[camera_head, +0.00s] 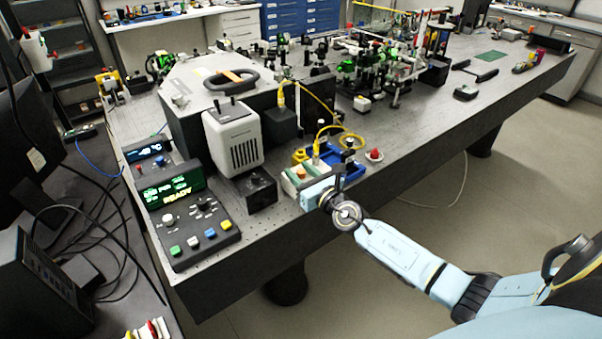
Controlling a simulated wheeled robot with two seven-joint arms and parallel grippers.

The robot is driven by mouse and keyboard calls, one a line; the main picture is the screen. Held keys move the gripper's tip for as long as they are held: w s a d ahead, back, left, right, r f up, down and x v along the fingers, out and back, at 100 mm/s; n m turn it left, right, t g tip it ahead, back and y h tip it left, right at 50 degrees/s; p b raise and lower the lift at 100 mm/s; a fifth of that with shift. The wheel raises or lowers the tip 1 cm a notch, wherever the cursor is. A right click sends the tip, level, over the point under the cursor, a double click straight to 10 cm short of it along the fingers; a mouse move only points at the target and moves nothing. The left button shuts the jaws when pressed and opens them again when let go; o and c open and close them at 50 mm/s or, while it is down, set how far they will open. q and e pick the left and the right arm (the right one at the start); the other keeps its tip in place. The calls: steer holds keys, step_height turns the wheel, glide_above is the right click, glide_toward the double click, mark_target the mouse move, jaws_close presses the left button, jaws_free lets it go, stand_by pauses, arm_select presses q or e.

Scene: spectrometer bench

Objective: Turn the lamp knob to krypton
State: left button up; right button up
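A black control box (193,238) stands at the near left corner of the optical bench. It carries a lit green display (174,190), a pale round knob (168,218), several small black switches or knobs and a row of coloured buttons. I cannot read any krypton mark or tell which is the lamp knob. A white vented housing (235,138) stands behind it, with a small black box (258,191) at its right. My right gripper (338,178) is at the bench's front edge, well right of the control box. Its fingers are too small and dark to read. My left gripper is out of view.
A red button (374,155), a yellow cable (325,131) and blue and yellow parts lie close to my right gripper. A large grey enclosure (190,103) and crowded optics stand behind. The bench's right front surface (430,125) is mostly clear.

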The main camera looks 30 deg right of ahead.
jaws_close()
steer(key=m+h+p, duration=0.1)
steer(key=h+p, duration=0.1)
steer(key=m+h+p, duration=0.1)
steer(key=p, duration=0.1)
steer(key=shift+a+r+m+h, duration=0.1)
steer(key=shift+r+m+h, duration=0.1)
steer(key=shift+m+h, duration=0.15)
steer(key=shift+m+g+h+p, duration=0.35)
steer(key=shift+h+p, duration=0.15)
steer(key=shift+h, duration=0.35)
steer(key=shift+f+m+h, duration=0.1)
steer(key=shift+m+h, duration=0.3)
steer(key=shift+h, duration=0.2)
steer(key=shift+f+m+g+h, duration=0.1)
steer(key=shift+m+g+h, duration=0.45)
steer(key=shift+m+h, duration=0.4)
steer(key=shift+m+g+h+b, duration=0.35)
steer(key=shift+m+g+h, duration=1.1)
steer(key=shift+h, duration=1.1)
jaws_free()
